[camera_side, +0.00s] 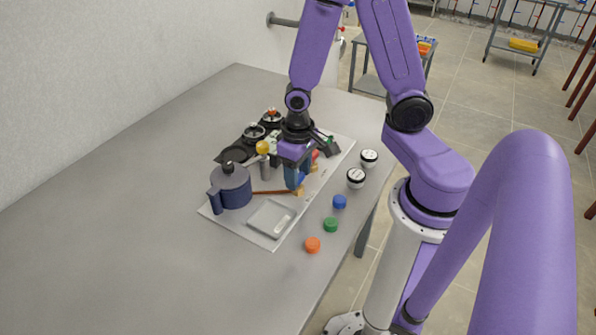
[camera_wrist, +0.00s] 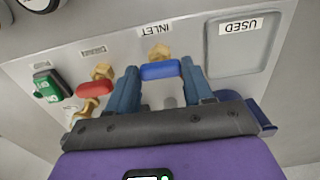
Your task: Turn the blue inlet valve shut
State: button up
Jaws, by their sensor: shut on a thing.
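The blue inlet valve handle (camera_wrist: 160,71) sits on a brass fitting (camera_wrist: 159,52) beside an upside-down INLET label (camera_wrist: 155,29) in the wrist view. My gripper (camera_wrist: 160,68) has one finger at each end of the bar-shaped handle and is shut on it. The handle lies roughly level across that picture, between the fingers. In the side view my gripper (camera_side: 294,178) points down at the front of the panel board (camera_side: 243,226), and its fingers hide most of the valve.
A red handle (camera_wrist: 95,89) on brass and a green switch box (camera_wrist: 47,86) stand left of the valve. A tray labelled USED (camera_wrist: 242,48) lies to its right. A dark blue pot (camera_side: 231,188) stands on the board. Blue, green and orange caps (camera_side: 313,245) lie on the table.

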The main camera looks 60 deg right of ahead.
aim_at(300, 179)
jog(key=o, duration=1)
jog(key=shift+o, duration=0.2)
notch_tip(300, 179, up, 17)
jog(key=shift+r, duration=0.2)
jog(key=s+a+f+n, duration=0.1)
jog(key=s+a+n, duration=0.1)
jog(key=s+n, duration=0.4)
jog(key=s+a+f+n, duration=0.2)
jog(key=s+n, duration=0.4)
jog(key=s, duration=0.1)
jog(key=shift+a+f+n, duration=0.15)
jog(key=shift+f+n, duration=0.15)
jog(key=shift+n, duration=0.1)
